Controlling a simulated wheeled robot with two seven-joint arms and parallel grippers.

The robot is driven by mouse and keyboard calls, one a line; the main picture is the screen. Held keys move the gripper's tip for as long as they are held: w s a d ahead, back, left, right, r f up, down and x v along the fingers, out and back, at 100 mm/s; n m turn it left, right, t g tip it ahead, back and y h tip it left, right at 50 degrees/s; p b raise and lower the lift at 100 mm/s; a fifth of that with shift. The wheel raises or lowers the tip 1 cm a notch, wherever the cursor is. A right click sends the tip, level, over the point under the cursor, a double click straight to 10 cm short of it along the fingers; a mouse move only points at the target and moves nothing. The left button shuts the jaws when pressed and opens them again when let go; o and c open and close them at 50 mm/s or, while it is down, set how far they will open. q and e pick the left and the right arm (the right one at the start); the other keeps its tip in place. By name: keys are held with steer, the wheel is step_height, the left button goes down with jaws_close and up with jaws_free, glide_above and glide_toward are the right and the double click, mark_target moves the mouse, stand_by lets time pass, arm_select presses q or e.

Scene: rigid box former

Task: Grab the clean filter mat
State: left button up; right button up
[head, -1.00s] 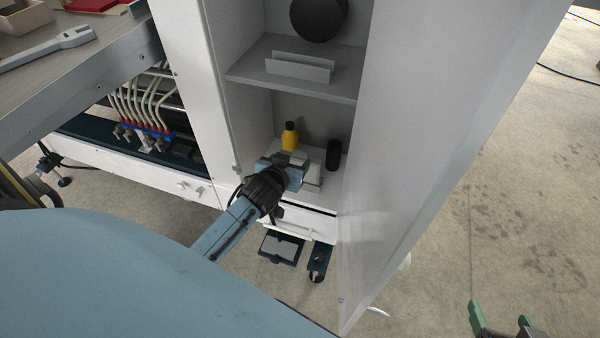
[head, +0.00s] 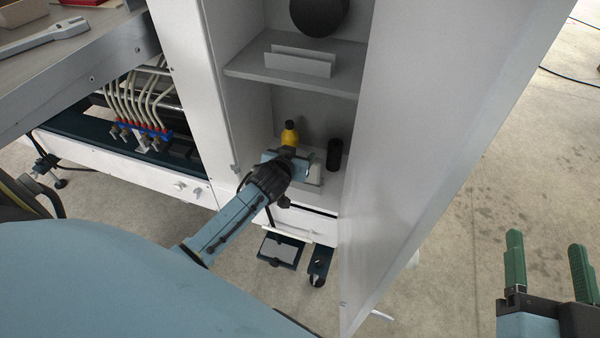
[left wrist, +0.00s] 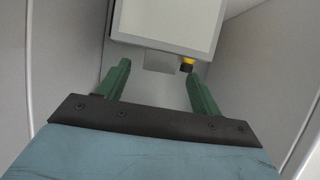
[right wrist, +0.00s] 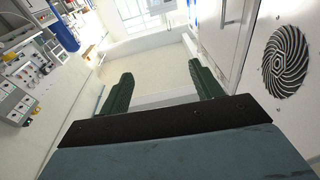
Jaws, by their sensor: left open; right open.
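A pale flat panel with a light grey rim (left wrist: 168,22), which looks like the clean filter mat, fills the top of the left wrist view. In the head view only a pale edge of it (head: 316,174) shows in the cabinet's lower compartment, mostly hidden by my left gripper (head: 302,165). My left gripper is open with nothing between its fingers; the panel lies beyond the fingertips (left wrist: 157,76). I cannot tell the exact gap. My right gripper (head: 546,246) is open and empty, outside the cabinet at the lower right.
A yellow bottle (head: 289,134) and a black cylinder (head: 334,154) stand in the same compartment, close to my left gripper. A shelf (head: 290,72) hangs above. The open cabinet door (head: 430,130) stands between my two grippers. Floor around my right gripper is clear.

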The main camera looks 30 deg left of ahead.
arm_select(q)
steer(key=shift+b+x, duration=0.45)
steer(key=shift+x, duration=0.5)
steer(key=shift+w, duration=0.15)
arm_select(e)
steer(key=shift+s+a+r+t+y, duration=0.15)
steer(key=shift+s+r+t, duration=0.1)
steer(key=shift+r+t, duration=0.5)
steer(key=shift+s+r+t+y, duration=0.25)
steer(key=shift+r+t, duration=0.25)
steer(key=shift+r, duration=0.4)
steer(key=shift+s+a+r+t+y, duration=0.1)
steer(key=shift+s+r+t, duration=0.15)
steer(key=shift+r+t, duration=0.5)
steer(key=shift+r, duration=0.1)
arm_select(q)
steer(key=c, duration=1.4)
